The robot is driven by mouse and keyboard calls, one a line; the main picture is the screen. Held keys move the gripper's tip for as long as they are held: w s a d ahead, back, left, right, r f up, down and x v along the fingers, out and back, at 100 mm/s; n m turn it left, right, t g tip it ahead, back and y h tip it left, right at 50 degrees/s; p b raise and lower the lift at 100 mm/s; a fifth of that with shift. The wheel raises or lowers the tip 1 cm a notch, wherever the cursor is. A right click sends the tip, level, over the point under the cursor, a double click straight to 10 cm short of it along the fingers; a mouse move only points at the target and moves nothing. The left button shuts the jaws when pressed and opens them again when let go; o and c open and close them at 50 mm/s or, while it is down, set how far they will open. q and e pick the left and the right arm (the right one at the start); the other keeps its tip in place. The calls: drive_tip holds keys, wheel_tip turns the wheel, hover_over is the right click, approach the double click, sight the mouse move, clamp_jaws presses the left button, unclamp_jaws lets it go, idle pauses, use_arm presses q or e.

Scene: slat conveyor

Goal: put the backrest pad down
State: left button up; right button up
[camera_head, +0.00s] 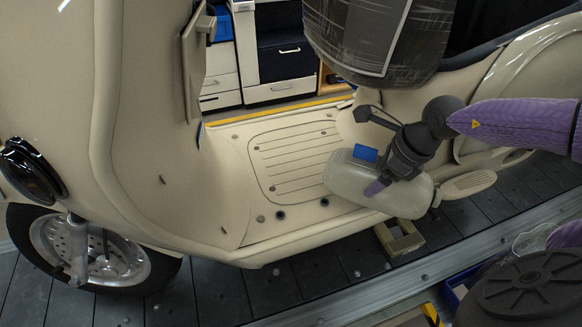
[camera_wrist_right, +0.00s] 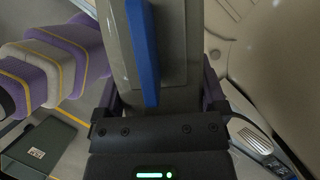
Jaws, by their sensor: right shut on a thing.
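The backrest pad (camera_head: 352,183) is a pale grey-green rounded block with a small blue piece (camera_head: 365,153) on its top. It lies across the right end of the scooter's footboard (camera_head: 290,155), near its outer edge. My right gripper (camera_head: 380,180) is shut on the pad from above, with a purple finger against its near side. In the right wrist view the pad (camera_wrist_right: 181,40) fills the space between the fingers, with the blue strip (camera_wrist_right: 144,50) along it. I cannot tell whether the pad touches the footboard. My left gripper is not in view.
The cream scooter stands on a dark slat conveyor (camera_head: 320,265). Its dark seat (camera_head: 380,40) hangs close above the footboard, and its front shield rises at the left. A footrest (camera_head: 467,185) sits right of the pad. Drawer cabinets (camera_head: 285,60) stand behind. The left footboard is clear.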

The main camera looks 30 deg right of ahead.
drive_tip(key=w+a+f+b, duration=0.1)
drive_tip(key=w+a, duration=0.2)
drive_tip(key=w, duration=0.1)
drive_tip(key=w+a+f+b, duration=0.1)
drive_tip(key=w+a+b, duration=0.1)
drive_tip(key=w, duration=0.3)
drive_tip(key=w+a+f+b, duration=0.1)
drive_tip(key=w+a+f, duration=0.1)
drive_tip(key=w+a, duration=0.2)
drive_tip(key=shift+w+b, duration=0.35)
drive_tip(key=shift+w, duration=0.4)
drive_tip(key=shift+a+r, duration=0.1)
drive_tip(key=shift+r, duration=0.15)
drive_tip(key=o, duration=1.2)
drive_tip(key=shift+f, duration=0.1)
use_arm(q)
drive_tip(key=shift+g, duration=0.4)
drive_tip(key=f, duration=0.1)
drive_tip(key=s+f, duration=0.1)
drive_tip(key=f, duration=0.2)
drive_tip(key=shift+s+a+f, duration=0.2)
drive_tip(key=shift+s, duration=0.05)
use_arm(e)
drive_tip(key=shift+o, duration=0.2)
